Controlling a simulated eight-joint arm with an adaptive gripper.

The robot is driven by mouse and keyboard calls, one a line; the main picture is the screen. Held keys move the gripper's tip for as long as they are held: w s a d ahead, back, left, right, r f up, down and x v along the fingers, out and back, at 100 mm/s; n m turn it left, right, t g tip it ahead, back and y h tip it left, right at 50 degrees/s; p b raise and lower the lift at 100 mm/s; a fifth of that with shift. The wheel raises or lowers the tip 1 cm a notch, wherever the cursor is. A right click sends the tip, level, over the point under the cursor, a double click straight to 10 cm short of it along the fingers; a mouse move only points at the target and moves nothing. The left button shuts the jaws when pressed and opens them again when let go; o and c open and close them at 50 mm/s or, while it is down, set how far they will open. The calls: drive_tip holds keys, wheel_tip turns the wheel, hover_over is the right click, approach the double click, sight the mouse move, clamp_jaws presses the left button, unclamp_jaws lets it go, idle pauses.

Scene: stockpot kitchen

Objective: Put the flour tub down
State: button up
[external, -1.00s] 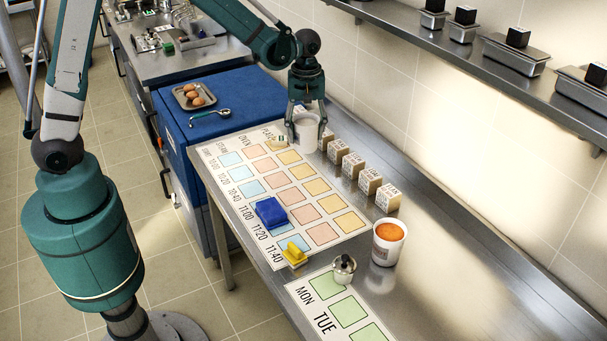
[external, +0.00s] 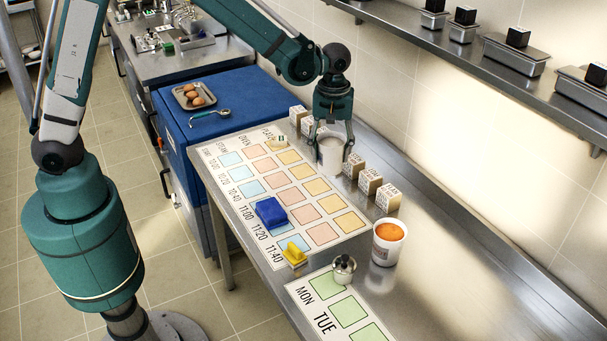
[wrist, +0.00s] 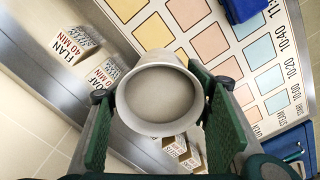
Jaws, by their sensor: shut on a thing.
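The flour tub, a white round tub (external: 331,152), is held in my gripper (external: 333,138) over the back edge of the printed chart, beside the row of labelled blocks. In the wrist view the tub (wrist: 158,95) is upright, with pale grey-beige contents, between the two green fingers of my gripper (wrist: 160,100). The fingers are shut on its sides. I cannot tell whether its base touches the table.
Labelled blocks (external: 370,182) stand along the back of the steel table. The steel at right is clear.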

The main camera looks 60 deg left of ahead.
drive_tip(key=d+m, duration=0.1)
drive_tip(key=d, duration=0.7)
drive_tip(key=shift+s+d, duration=0.25)
drive_tip(key=shift+s, duration=0.15)
wheel_tip(320, 180, down, 6)
drive_tip(key=shift+f, duration=0.2)
idle(0.3)
drive_tip(key=shift+f, duration=1.75)
drive_tip(key=shift+f, duration=0.15)
drive_tip(key=o, duration=1.1)
